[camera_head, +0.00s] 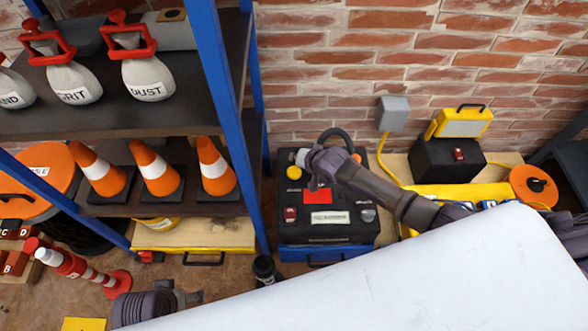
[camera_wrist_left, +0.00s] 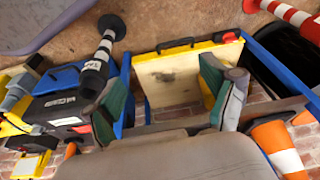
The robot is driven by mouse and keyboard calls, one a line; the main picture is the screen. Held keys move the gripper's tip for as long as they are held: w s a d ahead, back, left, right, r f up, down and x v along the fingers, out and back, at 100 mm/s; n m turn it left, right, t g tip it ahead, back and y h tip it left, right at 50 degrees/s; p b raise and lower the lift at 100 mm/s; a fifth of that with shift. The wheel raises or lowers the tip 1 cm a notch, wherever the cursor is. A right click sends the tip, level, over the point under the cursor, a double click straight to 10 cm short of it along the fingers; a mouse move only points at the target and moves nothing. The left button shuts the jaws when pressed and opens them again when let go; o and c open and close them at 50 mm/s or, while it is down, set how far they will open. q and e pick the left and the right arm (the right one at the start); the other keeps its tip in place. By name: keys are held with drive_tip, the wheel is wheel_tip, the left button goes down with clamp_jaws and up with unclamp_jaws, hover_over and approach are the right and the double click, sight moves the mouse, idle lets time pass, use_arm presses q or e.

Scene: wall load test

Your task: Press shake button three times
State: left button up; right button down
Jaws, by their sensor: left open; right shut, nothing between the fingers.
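A black machine on a blue base (camera_head: 328,238) stands on the floor against the brick wall. Its top carries a yellow button (camera_head: 294,172), a red panel, a white label (camera_head: 329,217), a red switch (camera_head: 290,214) and a grey knob (camera_head: 367,215). I cannot read which control is the shake button. My right gripper (camera_head: 304,157) is shut and empty above the machine's back left, just behind the yellow button; I cannot tell if it touches anything. My left gripper (camera_head: 196,297) is low at the front left, away from the machine; its fingers (camera_wrist_left: 172,98) are spread and empty.
A blue-framed shelf (camera_head: 222,80) with sacks and orange cones (camera_head: 217,170) stands left of the machine. A dark post (camera_head: 265,270) stands in front of it. A black box (camera_head: 447,160) with a yellow lamp and an orange reel (camera_head: 534,187) lie to the right.

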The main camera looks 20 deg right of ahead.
use_arm(q)
drive_tip(key=shift+f, duration=1)
use_arm(e)
drive_tip(key=shift+r, duration=0.3)
drive_tip(key=shift+d, duration=0.1)
idle(0.8)
